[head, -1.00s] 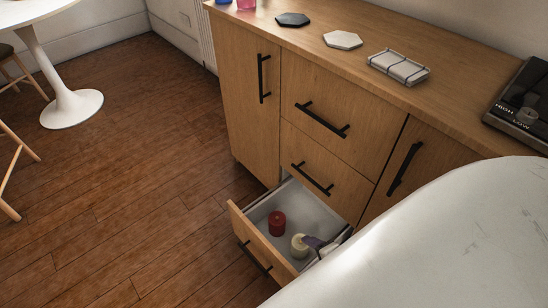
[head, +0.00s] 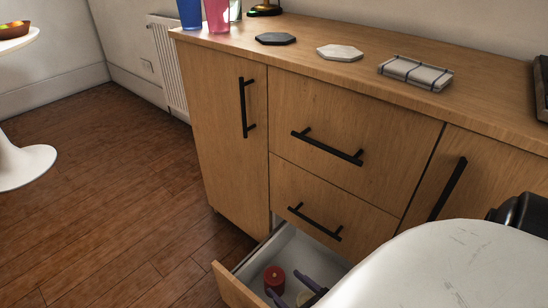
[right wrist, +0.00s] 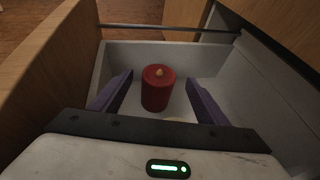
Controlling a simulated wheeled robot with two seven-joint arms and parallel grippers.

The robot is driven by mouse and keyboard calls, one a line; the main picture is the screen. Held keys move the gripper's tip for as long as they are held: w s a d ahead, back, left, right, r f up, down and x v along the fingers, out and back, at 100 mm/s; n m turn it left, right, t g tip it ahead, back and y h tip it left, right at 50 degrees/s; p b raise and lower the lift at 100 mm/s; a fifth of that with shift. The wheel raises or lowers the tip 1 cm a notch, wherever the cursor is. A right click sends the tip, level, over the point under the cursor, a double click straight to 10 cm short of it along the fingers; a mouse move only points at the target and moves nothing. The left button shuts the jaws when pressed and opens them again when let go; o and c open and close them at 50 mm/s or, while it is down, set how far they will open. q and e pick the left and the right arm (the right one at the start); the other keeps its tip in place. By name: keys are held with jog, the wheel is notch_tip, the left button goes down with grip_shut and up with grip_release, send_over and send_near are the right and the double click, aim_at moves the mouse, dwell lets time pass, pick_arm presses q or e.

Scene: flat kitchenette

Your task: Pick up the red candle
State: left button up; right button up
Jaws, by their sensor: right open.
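The red candle (head: 274,279) stands upright inside the open bottom drawer (head: 235,288), near its front panel. In the right wrist view the candle (right wrist: 157,92) stands between the two purple fingers of my right gripper (right wrist: 160,79), with space on both sides. The gripper is open and empty. In the head view its fingers (head: 284,285) reach into the drawer beside the candle. A cream candle (head: 305,298) is close by in the drawer, mostly hidden by the gripper. My left gripper is not in view.
The wooden cabinet's closed drawers (head: 335,205) stand above the open one.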

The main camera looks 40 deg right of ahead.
aim_at(274, 274)
jog(key=shift+w+d+f, duration=0.1)
jog(key=shift+w+f, duration=0.25)
jog(key=shift+w, duration=0.25)
jog(key=b+x, duration=0.2)
jog(key=x, duration=0.3)
jog(key=shift+w+f+b, duration=0.2)
jog(key=shift+w+b, duration=0.1)
jog(key=shift+w+d, duration=0.1)
jog(key=shift+w, duration=0.15)
jog(key=c, duration=1.6)
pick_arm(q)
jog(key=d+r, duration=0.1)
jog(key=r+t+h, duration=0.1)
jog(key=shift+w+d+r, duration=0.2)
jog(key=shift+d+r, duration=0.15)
pick_arm(e)
jog(key=shift+r, duration=0.15)
